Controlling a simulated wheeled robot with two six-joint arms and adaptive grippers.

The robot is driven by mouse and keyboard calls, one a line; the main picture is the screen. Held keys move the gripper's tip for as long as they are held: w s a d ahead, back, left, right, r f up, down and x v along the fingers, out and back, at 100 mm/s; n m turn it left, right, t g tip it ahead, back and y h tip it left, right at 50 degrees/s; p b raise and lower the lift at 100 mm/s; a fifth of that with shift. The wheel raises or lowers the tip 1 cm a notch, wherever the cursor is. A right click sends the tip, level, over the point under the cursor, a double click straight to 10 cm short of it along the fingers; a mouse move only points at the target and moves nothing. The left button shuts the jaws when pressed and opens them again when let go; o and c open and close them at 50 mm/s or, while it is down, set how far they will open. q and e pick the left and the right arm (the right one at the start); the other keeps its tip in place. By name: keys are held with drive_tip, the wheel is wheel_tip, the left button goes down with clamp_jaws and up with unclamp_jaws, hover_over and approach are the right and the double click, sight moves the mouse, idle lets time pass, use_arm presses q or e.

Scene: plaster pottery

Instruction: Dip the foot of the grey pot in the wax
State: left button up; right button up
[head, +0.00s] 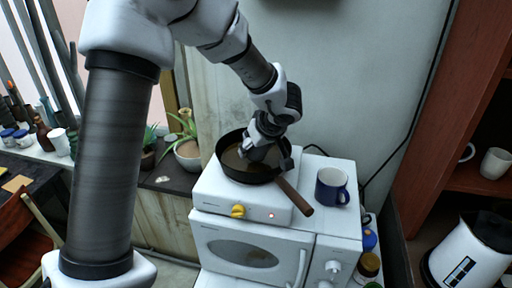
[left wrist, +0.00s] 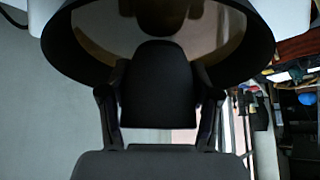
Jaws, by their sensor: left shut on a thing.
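A dark pan (head: 226,165) with brownish wax (head: 232,157) in it stands on a white hot plate (head: 215,190). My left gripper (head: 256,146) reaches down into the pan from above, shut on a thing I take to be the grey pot. In the left wrist view the pot (left wrist: 158,85) is a dark rounded shape between the two fingers, with the pan (left wrist: 62,45) beyond it. The pot's foot is hidden, so I cannot tell whether it touches the wax. My right gripper is not in view.
The pan's wooden handle (head: 294,196) points to the front right. A blue mug (head: 332,187) stands right of the hot plate on the white oven (head: 245,250). Potted plants (head: 188,150) stand to the left. A white kettle (head: 468,255) is at the lower right.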

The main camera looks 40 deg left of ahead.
use_arm(q)
drive_tip(key=shift+r, duration=0.1)
wheel_tip(320, 180, up, 3)
drive_tip(key=shift+r+p, duration=0.1)
drive_tip(key=shift+p, duration=1)
drive_tip(key=shift+r, duration=0.15)
wheel_tip(320, 180, up, 5)
